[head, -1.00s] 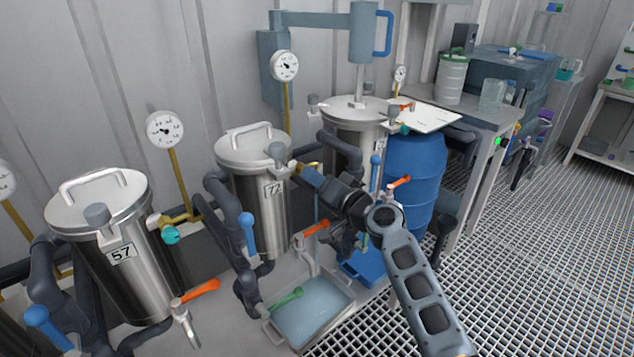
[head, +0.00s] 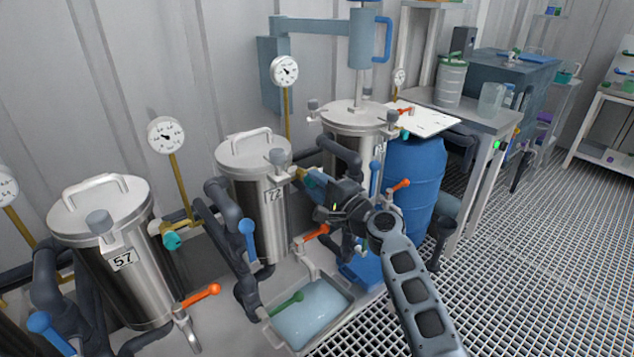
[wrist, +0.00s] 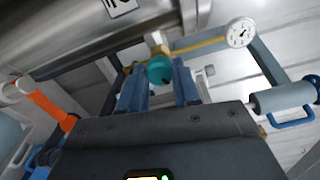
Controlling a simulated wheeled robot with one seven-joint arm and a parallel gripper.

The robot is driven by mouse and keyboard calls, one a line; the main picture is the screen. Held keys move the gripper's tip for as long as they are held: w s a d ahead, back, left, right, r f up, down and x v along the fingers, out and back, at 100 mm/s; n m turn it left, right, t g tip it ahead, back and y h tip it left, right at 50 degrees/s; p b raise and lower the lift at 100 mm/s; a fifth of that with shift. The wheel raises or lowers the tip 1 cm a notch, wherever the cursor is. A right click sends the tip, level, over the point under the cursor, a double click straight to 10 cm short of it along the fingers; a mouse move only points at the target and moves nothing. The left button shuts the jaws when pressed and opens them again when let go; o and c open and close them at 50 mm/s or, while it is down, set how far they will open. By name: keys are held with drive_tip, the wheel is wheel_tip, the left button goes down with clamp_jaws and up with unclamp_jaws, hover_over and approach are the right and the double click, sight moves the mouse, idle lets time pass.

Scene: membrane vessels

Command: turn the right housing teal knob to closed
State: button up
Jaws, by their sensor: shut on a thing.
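In the wrist view a round teal knob (wrist: 160,70) sits on a brass fitting, between the two blue fingers of my gripper (wrist: 160,82). My gripper is shut on this knob. In the head view my gripper (head: 308,178) is at the brass fitting (head: 298,172) just right of the steel housing marked 72 (head: 258,190); the fingers hide the knob there.
Orange-handled taps (head: 316,232) and blue levers (head: 248,238) stick out close below my gripper. A tray of liquid (head: 310,315) lies beneath. A blue barrel (head: 415,185) stands to the right. The grated floor (head: 520,240) at right is open.

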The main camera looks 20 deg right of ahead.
drive_tip(key=m+p, duration=0.1)
drive_tip(key=m, duration=0.3)
drive_tip(key=shift+f+m, duration=0.1)
drive_tip(key=shift+m, duration=0.3)
drive_tip(key=shift+p, duration=0.3)
drive_tip(key=o, duration=1.1)
drive_tip(key=shift+c, duration=0.2)
drive_tip(key=v, duration=0.8)
